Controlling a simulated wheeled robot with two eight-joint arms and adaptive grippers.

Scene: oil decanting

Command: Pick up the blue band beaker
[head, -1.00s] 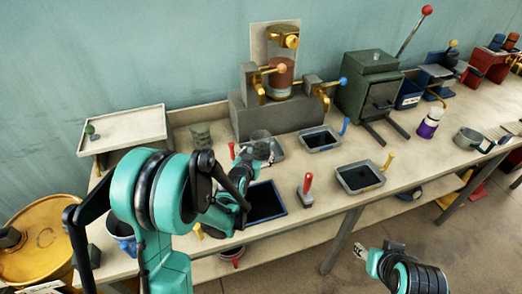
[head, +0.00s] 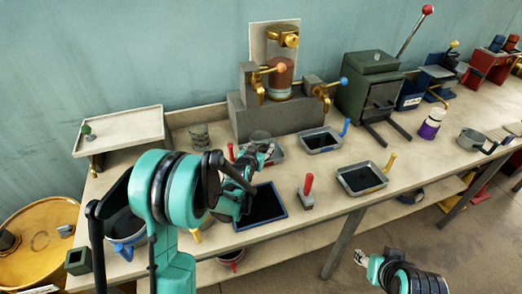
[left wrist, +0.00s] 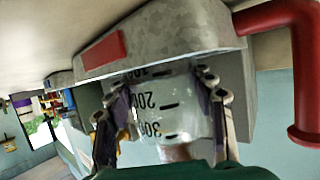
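A clear beaker (left wrist: 165,105) with black volume marks fills the middle of the left wrist view, appearing upside down there. No blue band can be made out on it. My left gripper (left wrist: 165,95) has one finger on each side of this beaker. I cannot tell whether the fingers press on the glass. In the head view, the beaker (head: 259,137) stands out above the left gripper (head: 262,149), at the tray with the red handle. A second beaker (head: 199,136) stands farther left at the back. My right gripper (head: 361,257) is off the table's front edge, too small to read.
The grey tray (left wrist: 160,38) with a red patch and red handle (left wrist: 305,75) is close to the left gripper. Trays with blue (head: 320,141) and yellow (head: 362,178) handles and a red-handled tool (head: 307,189) are to the right. The press (head: 275,115) stands behind.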

